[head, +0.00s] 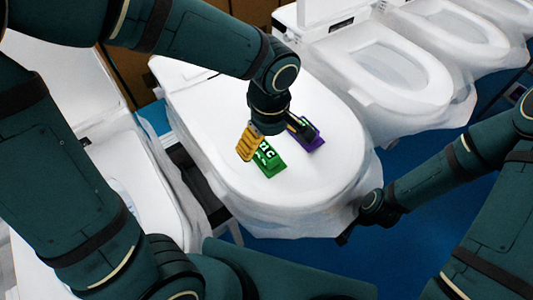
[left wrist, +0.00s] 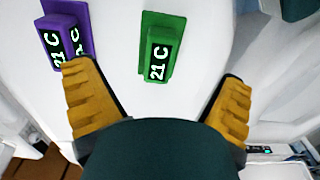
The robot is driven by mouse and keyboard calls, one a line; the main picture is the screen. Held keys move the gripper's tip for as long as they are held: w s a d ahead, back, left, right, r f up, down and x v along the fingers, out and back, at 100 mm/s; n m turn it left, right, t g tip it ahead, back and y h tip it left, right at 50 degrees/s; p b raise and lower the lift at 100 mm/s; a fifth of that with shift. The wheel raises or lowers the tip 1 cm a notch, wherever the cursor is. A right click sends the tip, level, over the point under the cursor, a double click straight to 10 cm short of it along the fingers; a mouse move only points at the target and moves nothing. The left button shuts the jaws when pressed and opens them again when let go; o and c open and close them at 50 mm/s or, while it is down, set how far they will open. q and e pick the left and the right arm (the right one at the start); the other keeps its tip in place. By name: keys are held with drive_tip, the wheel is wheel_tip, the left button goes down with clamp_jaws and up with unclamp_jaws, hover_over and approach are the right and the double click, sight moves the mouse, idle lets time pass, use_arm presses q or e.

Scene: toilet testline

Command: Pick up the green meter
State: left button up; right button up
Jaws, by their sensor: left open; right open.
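The green meter (head: 269,161) lies on the closed white lid of the middle toilet in the head view. Its display reads "21 C" in the left wrist view (left wrist: 160,60). My left gripper (head: 272,137) is open just above it, and its yellow finger covers part of the meter's left side in the head view. In the left wrist view my left gripper's two yellow fingers (left wrist: 155,72) are spread wide, with the green meter between and beyond them, not gripped. My right gripper (head: 358,225) is open and empty beside the lid's front right edge.
A purple meter (head: 310,138) lies on the same lid, close to the left gripper; it is near the left finger in the left wrist view (left wrist: 66,38). More white toilets (head: 385,70) stand to the right. The toilet lid (head: 300,200) is bare in front.

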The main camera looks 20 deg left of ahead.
sight(266, 150)
use_arm(q)
drive_tip(key=shift+w+a+f+b, duration=0.1)
drive_tip(key=shift+a+f, duration=0.05)
drive_tip(key=shift+f, duration=1)
drive_tip(key=shift+w+a+f+b, duration=0.1)
drive_tip(key=shift+f+b, duration=0.05)
drive_tip(key=shift+f, duration=1.05)
drive_tip(key=shift+w+a+f+b, duration=0.1)
drive_tip(key=shift+a+f, duration=0.05)
drive_tip(key=shift+f, duration=1)
drive_tip(key=c, duration=1.5)
